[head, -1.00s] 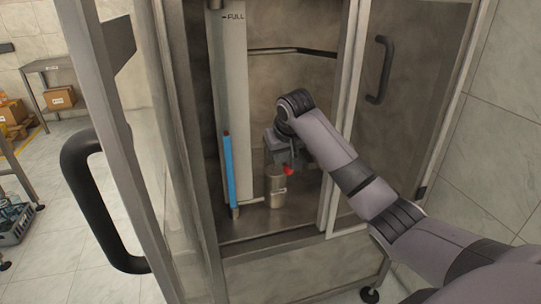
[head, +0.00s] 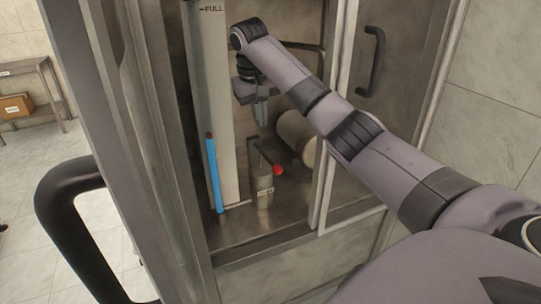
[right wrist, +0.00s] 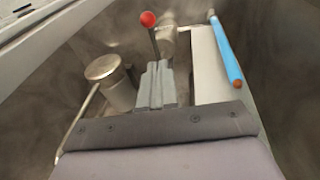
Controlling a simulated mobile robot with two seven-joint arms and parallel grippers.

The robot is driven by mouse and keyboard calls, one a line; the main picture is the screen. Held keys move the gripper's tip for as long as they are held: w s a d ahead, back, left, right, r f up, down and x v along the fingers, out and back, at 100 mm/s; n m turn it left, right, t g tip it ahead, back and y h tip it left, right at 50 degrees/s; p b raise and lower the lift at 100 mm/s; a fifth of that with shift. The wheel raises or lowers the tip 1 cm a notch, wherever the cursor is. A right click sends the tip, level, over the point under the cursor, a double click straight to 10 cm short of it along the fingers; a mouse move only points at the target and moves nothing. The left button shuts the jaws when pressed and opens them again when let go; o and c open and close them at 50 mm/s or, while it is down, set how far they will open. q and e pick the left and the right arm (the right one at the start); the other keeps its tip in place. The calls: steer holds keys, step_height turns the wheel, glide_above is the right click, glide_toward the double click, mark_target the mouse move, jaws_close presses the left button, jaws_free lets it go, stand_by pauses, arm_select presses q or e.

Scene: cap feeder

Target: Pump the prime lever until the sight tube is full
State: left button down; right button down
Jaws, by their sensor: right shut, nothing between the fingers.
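The sight tube stands upright at the left inside the cabinet. Its blue column (head: 214,174) has a dark red top well below the FULL mark (head: 212,9); it also shows in the right wrist view (right wrist: 227,52). The prime lever's red knob (head: 278,170) sits beside the small metal pump body (head: 264,191); the knob also shows in the right wrist view (right wrist: 148,19). My right gripper (head: 262,120) points down above the pump and lever, shut, empty and apart from the knob. Its closed fingers show in the right wrist view (right wrist: 157,84). My left gripper is out of view.
A larger metal cylinder (head: 297,138) is right of the gripper, behind the pump. The cabinet's open door with a black handle (head: 75,215) stands at the left. A second handle (head: 375,62) is on the right panel. A bent rail (head: 303,46) crosses the back wall.

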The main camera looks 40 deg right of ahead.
glide_toward(273, 166)
steer(key=w+f, duration=0.1)
steer(key=shift+s+d+f+p, duration=0.1)
steer(key=shift+s+f+p, duration=0.15)
steer(key=shift+f, duration=0.45)
steer(key=shift+s+d+f+p, duration=0.1)
steer(key=shift+s+f+p, duration=0.15)
steer(key=shift+f, duration=0.45)
steer(key=shift+s+d+f+p, duration=0.15)
steer(key=shift+f+p, duration=0.1)
steer(key=shift+f, duration=0.45)
